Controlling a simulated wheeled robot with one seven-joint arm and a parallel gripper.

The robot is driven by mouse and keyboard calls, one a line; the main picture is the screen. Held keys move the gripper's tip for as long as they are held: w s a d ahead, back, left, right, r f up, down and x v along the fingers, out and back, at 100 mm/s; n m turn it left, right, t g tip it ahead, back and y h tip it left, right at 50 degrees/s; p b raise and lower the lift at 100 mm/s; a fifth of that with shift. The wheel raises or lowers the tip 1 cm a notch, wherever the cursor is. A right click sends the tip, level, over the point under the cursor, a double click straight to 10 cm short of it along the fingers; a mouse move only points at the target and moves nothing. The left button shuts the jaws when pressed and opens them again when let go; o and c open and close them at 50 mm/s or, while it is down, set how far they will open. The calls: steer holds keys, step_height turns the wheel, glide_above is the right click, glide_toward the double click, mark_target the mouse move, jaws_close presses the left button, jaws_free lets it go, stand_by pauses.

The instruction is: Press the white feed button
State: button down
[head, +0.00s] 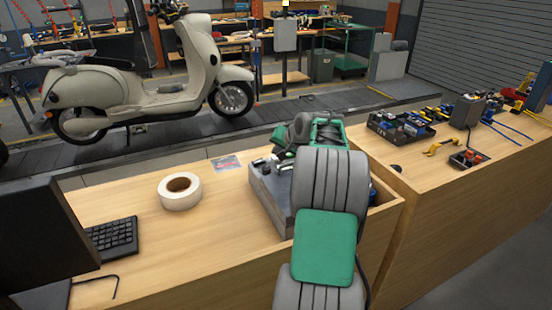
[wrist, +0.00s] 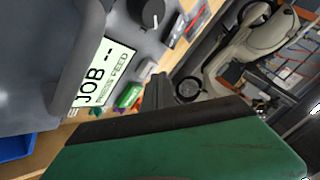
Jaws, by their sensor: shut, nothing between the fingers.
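A grey control box (head: 270,190) stands on the wooden bench, partly hidden behind my grey and green arm. In the wrist view the box (wrist: 95,15) carries a lit display (wrist: 104,72) reading "JOB --" and "PRESS FEED", with a dark knob (wrist: 152,12) above it. A green button (wrist: 130,95) and small red parts sit beside the display. I cannot clearly pick out the white feed button; part of that button area is hidden by my gripper. My gripper's dark fingers (wrist: 158,90) are shut and empty, close to the green button. Contact cannot be judged.
A white tape roll (head: 180,191) and a keyboard (head: 112,237) lie on the bench to the left. A second bench on the right holds a dark parts tray (head: 402,128) and a yellow tool (head: 443,146).

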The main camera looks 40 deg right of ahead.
mark_target(277, 159)
steer(key=shift+f+b, duration=0.3)
steer(key=shift+f, duration=0.2)
stand_by(0.4)
steer(key=shift+r+p, duration=0.65)
steer(key=shift+r, duration=0.25)
step_height(277, 159, up, 5)
steer(key=p, duration=0.3)
steer(key=shift+r+p, duration=0.1)
steer(key=shift+p, duration=0.3)
stand_by(0.3)
